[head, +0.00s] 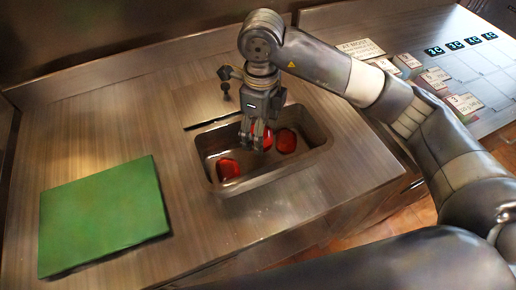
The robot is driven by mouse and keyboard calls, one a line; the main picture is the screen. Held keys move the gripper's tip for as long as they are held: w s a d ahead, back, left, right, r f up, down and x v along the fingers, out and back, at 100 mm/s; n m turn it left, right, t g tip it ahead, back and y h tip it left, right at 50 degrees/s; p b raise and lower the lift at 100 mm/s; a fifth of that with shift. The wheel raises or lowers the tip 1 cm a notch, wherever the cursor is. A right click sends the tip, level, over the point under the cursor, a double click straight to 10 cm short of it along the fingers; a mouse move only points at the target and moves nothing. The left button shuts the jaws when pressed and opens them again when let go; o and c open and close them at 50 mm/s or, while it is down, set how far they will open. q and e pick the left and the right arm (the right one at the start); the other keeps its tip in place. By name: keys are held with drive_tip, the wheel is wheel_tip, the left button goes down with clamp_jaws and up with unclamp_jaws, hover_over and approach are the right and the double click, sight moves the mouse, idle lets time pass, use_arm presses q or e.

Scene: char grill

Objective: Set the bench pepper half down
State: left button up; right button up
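Several red pepper halves are in view. One (228,168) lies in the left front of the recessed metal pan (205,165). Another (287,140) is at the pan's right. A third (267,138) shows at the fingers of my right gripper (254,142), partly hidden by them. My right gripper points down over the back of the pan. I cannot tell whether its fingers hold this half or are only in front of it. My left gripper is not in view.
A green board (100,215) lies flat on the left of the metal counter (110,130), with its top bare. A marked panel with cards (465,103) and printed squares is at the right. The counter between board and pan is clear.

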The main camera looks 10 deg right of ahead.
drive_tip(key=p, duration=0.1)
hover_over(260, 161)
wheel_tip(260, 161, down, 4)
drive_tip(key=shift+s+f, duration=0.1)
drive_tip(key=shift+s, duration=0.05)
drive_tip(key=shift+f, duration=0.6)
drive_tip(key=shift+f+p, duration=0.65)
drive_tip(key=shift+f, duration=0.95)
drive_tip(key=shift+w+f, duration=0.2)
drive_tip(key=o, duration=0.9)
drive_tip(key=shift+r, duration=0.1)
drive_tip(key=shift+o, duration=0.6)
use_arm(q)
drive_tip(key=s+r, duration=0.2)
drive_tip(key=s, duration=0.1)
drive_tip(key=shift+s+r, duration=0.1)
